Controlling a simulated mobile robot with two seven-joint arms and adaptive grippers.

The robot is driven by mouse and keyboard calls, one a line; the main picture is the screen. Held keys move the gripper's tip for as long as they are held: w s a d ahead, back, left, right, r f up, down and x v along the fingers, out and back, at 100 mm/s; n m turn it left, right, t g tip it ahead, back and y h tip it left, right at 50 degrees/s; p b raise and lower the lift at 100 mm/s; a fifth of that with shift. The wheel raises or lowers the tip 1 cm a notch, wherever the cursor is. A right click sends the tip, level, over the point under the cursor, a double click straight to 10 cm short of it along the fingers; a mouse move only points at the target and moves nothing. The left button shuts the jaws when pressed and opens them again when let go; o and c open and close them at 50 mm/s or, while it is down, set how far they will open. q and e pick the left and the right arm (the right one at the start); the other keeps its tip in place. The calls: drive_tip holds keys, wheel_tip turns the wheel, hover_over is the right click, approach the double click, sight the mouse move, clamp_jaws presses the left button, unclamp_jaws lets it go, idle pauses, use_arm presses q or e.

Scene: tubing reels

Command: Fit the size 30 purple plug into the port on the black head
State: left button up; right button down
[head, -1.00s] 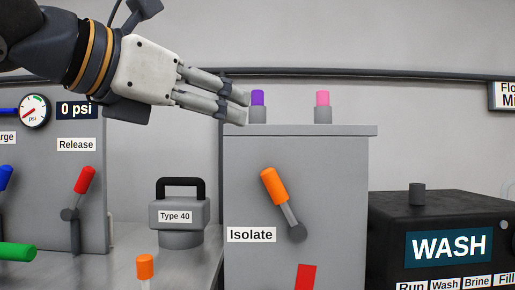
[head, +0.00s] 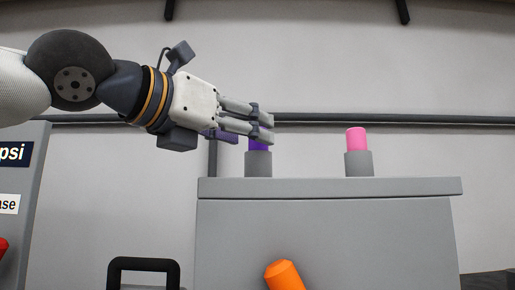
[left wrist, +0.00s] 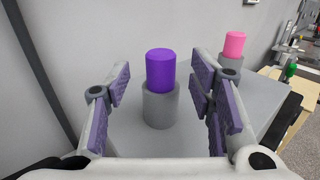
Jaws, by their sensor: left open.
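The purple plug (head: 258,146) stands upright in a grey holder (head: 258,164) on top of the grey cabinet (head: 330,187). In the head view my left gripper's fingers cover its upper part. My left gripper (head: 266,125) is open. In the left wrist view its fingers (left wrist: 163,85) stand on either side of the purple plug (left wrist: 161,70), with a gap on both sides, and it holds nothing. Any size mark on the plug cannot be read. The port on the black head cannot be made out. My right gripper is not in view.
A pink plug (head: 356,139) stands in a second grey holder (head: 358,164) to the right on the same cabinet top. An orange lever handle (head: 284,275) is on the cabinet front. A black handle (head: 144,265) shows at the lower left.

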sight(257, 153)
use_arm(q)
drive_tip(key=x, duration=0.3)
drive_tip(key=shift+w+d, duration=0.25)
drive_tip(key=shift+d, duration=0.05)
drive_tip(key=shift+a, duration=0.1)
clamp_jaws()
